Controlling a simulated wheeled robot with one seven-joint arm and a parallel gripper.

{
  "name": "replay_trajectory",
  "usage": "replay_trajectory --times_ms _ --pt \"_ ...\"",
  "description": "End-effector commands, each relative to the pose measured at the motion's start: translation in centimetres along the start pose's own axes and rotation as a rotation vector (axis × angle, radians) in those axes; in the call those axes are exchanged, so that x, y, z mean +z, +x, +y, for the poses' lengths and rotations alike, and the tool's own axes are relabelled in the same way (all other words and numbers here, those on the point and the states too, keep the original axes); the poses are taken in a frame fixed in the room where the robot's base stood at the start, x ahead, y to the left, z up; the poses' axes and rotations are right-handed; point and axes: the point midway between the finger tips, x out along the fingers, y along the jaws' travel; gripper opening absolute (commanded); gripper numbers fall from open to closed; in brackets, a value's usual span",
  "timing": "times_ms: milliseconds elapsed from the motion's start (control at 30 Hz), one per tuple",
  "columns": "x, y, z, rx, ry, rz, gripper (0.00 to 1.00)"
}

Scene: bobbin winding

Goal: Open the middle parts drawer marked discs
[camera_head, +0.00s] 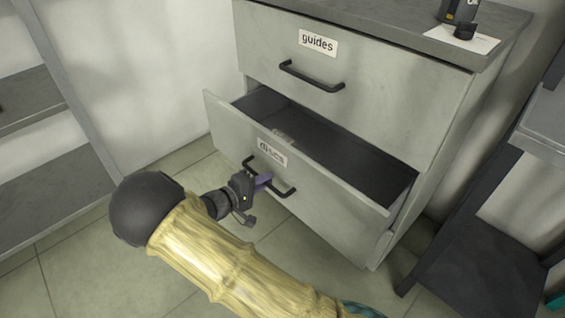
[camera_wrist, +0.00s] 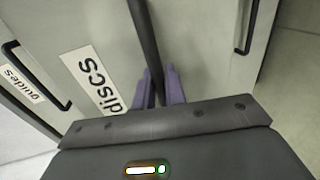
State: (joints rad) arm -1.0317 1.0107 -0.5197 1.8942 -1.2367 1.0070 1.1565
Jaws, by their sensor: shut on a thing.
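The grey drawer marked "discs" (camera_head: 330,205) is pulled partly out of its cabinet, and its dark inside shows. Its label (camera_head: 272,152) is on the front panel and also shows in the wrist view (camera_wrist: 94,80). My gripper (camera_head: 264,180) is at the drawer's black bar handle (camera_head: 288,193) and shut on it. In the wrist view the purple fingers of my gripper (camera_wrist: 160,88) lie on both sides of the handle (camera_wrist: 146,45).
The drawer marked "guides" (camera_head: 380,95) above is shut, with its own black handle (camera_head: 312,78). A dark object (camera_head: 466,30) and a white card (camera_head: 440,38) are on the cabinet top. Shelves (camera_head: 60,195) stand at left, a dark stand (camera_head: 480,240) at right. Tiled floor lies in front.

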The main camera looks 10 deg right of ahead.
Motion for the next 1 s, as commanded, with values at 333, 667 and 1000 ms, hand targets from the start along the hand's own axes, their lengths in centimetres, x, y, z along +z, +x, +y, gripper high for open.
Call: replay_trajectory --times_ms 333,667,1000 --pt "0.0 -7.0 -1.3 -0.001 -0.002 0.002 0.00" --pt "0.0 -8.6 -1.9 -0.001 -0.001 -0.001 0.00" --pt "0.0 -8.6 -1.9 -0.001 0.000 -0.001 0.30"
